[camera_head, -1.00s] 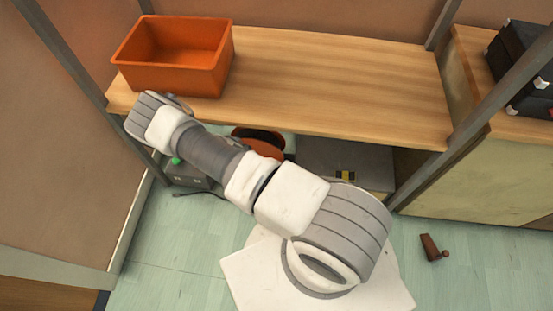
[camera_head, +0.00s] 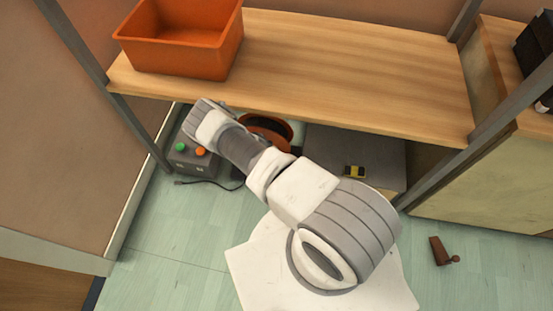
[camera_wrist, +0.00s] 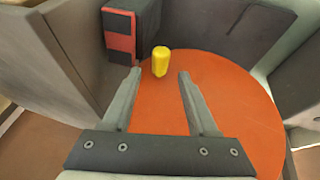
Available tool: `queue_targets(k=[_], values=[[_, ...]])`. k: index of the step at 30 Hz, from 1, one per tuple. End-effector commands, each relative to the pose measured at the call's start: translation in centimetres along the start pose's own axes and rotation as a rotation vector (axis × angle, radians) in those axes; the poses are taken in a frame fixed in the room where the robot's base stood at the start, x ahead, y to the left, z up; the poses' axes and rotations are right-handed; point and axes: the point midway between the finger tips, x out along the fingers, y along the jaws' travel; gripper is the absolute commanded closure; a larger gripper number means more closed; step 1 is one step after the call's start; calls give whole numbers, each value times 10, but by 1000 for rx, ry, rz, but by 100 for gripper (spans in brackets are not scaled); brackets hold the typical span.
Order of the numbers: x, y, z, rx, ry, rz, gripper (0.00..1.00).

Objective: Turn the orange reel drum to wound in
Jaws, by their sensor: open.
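The orange reel drum (camera_head: 284,142) sits under the shelf in the head view, partly hidden by my arm; its middle looks dark there. In the wrist view its flat orange face (camera_wrist: 225,100) fills the middle. A short yellow peg (camera_wrist: 160,61) stands on that face near its far edge. My gripper (camera_wrist: 158,73) is open and empty over the face. The peg appears between and just beyond the fingertips; I cannot tell how far apart they are in depth. The fingers are hidden in the head view.
A wooden shelf (camera_head: 350,75) overhangs the drum, with an orange bin (camera_head: 185,50) on it. A grey button box (camera_head: 192,160) with a cable is left of the drum, a grey case (camera_head: 365,150) right. A brown wedge (camera_head: 440,251) lies on open floor.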

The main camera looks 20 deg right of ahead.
Motion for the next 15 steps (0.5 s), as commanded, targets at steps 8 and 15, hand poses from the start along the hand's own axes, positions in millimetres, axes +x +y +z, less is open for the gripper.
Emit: queue_targets(k=[8, 15], values=[[35, 0, 0, 0, 0, -1, 41], [38, 0, 0, 0, 0, 0, 41]])
